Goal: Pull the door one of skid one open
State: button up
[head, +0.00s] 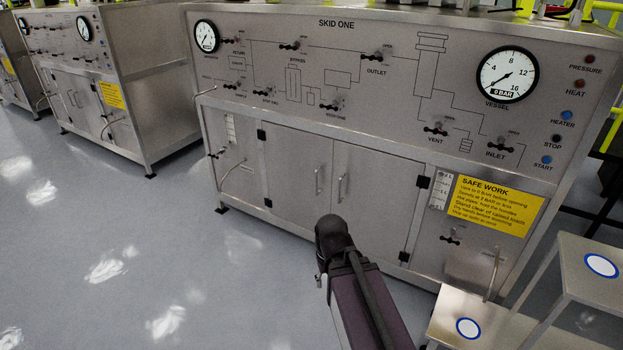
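Skid one is a grey metal cabinet with a sloped panel marked "SKID ONE" (337,23). Below the panel are two flat doors side by side, a left door (295,165) and a right door (375,200). Both look shut. Their upright bar handles, the left handle (320,180) and the right handle (341,187), stand close together at the middle seam. Black hinges sit on the outer edges. No door number is readable. My arm reaches up from the bottom in front of the right door's lower part. My gripper does not show.
The vessel gauge (507,75) carries the label "0 BAR". A yellow safe work sign (491,205) is right of the doors. Steps with blue-ringed white discs (470,328) stand at lower right. Another skid (125,80) stands left. The floor (170,240) in front is clear.

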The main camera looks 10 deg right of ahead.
aim_at(299, 162)
jog(key=z, duration=0.15)
jog(key=i, duration=1.25)
jog(key=z, duration=0.6)
